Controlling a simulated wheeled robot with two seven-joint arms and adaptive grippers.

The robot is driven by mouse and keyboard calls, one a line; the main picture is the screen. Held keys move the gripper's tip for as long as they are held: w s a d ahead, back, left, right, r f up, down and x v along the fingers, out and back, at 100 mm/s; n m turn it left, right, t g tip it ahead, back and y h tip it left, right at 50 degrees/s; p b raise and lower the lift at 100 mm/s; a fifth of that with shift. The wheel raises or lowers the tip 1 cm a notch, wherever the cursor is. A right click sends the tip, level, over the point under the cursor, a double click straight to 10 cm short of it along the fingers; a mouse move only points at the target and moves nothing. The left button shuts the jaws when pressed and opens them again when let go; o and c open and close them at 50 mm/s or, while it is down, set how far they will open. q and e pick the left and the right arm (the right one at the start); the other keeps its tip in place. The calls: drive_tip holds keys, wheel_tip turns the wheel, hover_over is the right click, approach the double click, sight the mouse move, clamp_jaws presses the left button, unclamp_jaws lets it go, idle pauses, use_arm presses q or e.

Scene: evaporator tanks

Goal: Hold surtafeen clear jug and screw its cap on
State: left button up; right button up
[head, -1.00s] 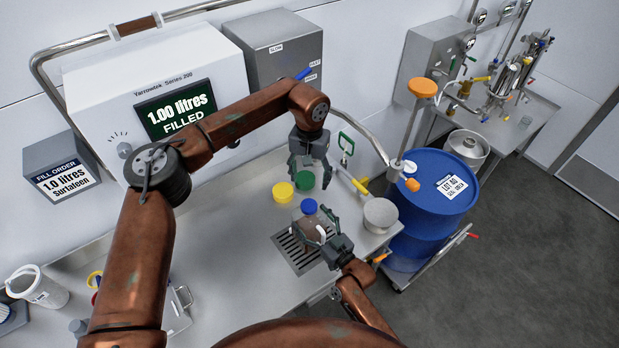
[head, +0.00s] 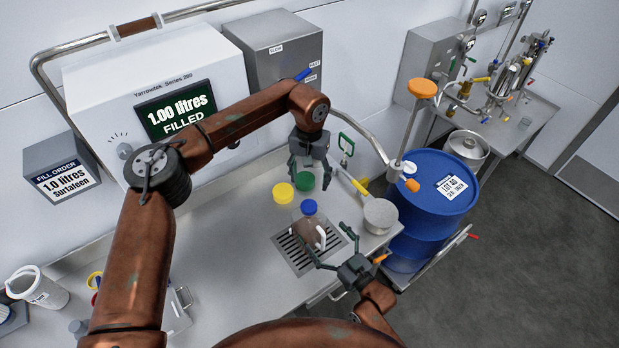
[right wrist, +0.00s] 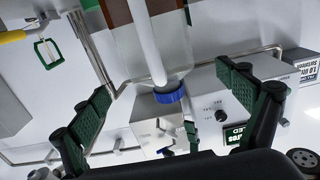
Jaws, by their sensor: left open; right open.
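The clear jug (head: 306,232) stands upright on the drain grate (head: 290,252), with brownish liquid in it and a white handle on its right. A blue cap (head: 309,207) sits on its top; I cannot tell how tight. In the right wrist view the jug (right wrist: 182,50) and its blue cap (right wrist: 170,97) show between the open fingers. My right gripper (head: 333,245) is open just in front and right of the jug, fingers spread toward it, not closed on it. My left gripper (head: 315,170) is open and empty, above and behind the jug, pointing down.
A yellow lid (head: 283,193) and a green lid (head: 304,181) lie behind the jug. A metal bowl or pan (head: 380,214) is to its right, near the blue drum (head: 432,200). The dispenser's screen (head: 176,109) reads 1.00 litres filled.

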drive_tip(key=shift+v, duration=1.8)
